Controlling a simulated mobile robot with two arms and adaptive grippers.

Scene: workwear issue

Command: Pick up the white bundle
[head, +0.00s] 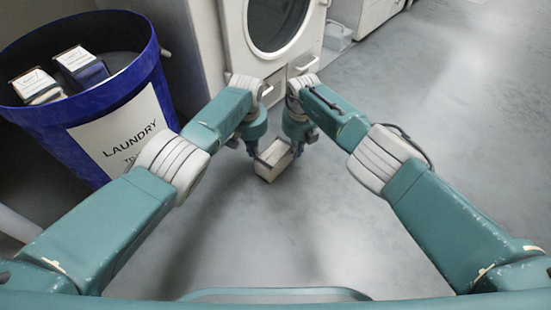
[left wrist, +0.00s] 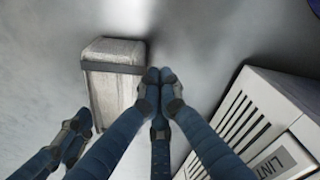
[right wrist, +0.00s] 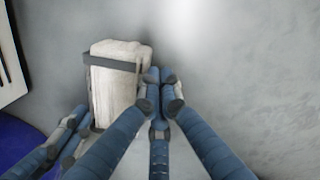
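A white, block-shaped bundle (head: 270,171) with a dark band around it is between my two grippers in the head view. It also shows left of centre in the left wrist view (left wrist: 112,90) and in the right wrist view (right wrist: 112,95). My left gripper (head: 259,158) is at its left side, and its fingertips are together beside the bundle, not around it. My right gripper (head: 297,152) is at its right side, also with its fingertips together. Both seem close to or touching the bundle's sides. I cannot tell whether the bundle rests on the floor.
A blue laundry bin (head: 85,112) stands at the left, holding a whitish bundle (head: 37,88) and a dark blue one (head: 82,68), both labelled. A white machine with a round door (head: 277,22) stands behind my grippers. The floor at the right (head: 450,120) is clear.

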